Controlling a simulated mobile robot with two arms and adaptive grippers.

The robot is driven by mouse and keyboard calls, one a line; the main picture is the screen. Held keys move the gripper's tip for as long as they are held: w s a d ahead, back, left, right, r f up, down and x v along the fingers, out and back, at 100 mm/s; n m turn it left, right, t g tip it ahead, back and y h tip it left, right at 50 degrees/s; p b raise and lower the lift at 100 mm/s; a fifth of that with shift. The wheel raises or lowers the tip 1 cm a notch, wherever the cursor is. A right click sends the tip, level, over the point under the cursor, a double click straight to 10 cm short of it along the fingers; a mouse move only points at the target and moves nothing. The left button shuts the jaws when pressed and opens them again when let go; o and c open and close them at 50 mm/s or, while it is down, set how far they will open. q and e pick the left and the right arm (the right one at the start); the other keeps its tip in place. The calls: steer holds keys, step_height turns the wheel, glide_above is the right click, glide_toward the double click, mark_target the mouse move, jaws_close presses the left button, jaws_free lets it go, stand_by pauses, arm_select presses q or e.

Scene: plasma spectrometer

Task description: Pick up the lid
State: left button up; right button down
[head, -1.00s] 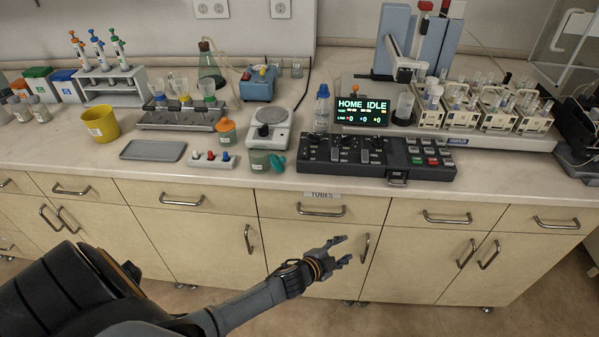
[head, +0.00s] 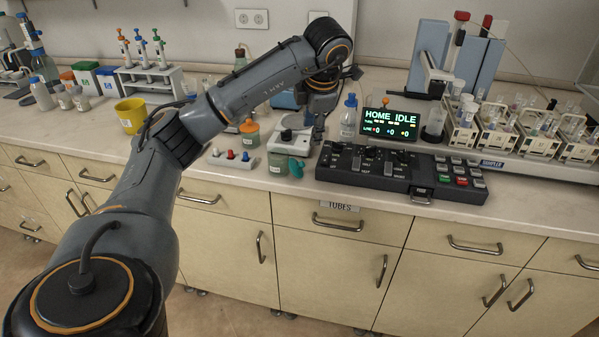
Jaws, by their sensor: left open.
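A teal lid (head: 296,168) is at the front edge of the counter, tilted beside a green glass jar (head: 277,163). Whether it touches the jar is hard to tell. My left gripper (head: 317,132) hangs fingers down from the raised arm, above and slightly behind the lid, near the white stirrer. It is open, with no object visible between its small, dark fingers. The lid is apart from the gripper. My right gripper is out of view.
A white hotplate stirrer (head: 290,142) stands just behind the lid. A black control panel (head: 395,172) is to the right, with a blue-capped bottle (head: 348,116) behind it. A small switch box (head: 233,160) and an orange-capped jar (head: 249,133) are to the left.

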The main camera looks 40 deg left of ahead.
arm_select(q)
glide_above(303, 163)
steer(key=d, duration=0.2)
step_height(303, 163, down, 7)
steer(key=shift+s+p+x, duration=0.2)
steer(key=shift+p+x, duration=0.1)
steer(key=shift+x, duration=0.7)
steer(key=shift+s+p+x, duration=0.2)
steer(key=shift+p+x, duration=0.1)
steer(key=shift+x, duration=0.65)
steer(key=shift+s+p+x, duration=0.2)
steer(key=shift+p+x, duration=0.1)
steer(key=shift+x, duration=0.7)
steer(key=shift+d+f, duration=0.1)
jaws_close()
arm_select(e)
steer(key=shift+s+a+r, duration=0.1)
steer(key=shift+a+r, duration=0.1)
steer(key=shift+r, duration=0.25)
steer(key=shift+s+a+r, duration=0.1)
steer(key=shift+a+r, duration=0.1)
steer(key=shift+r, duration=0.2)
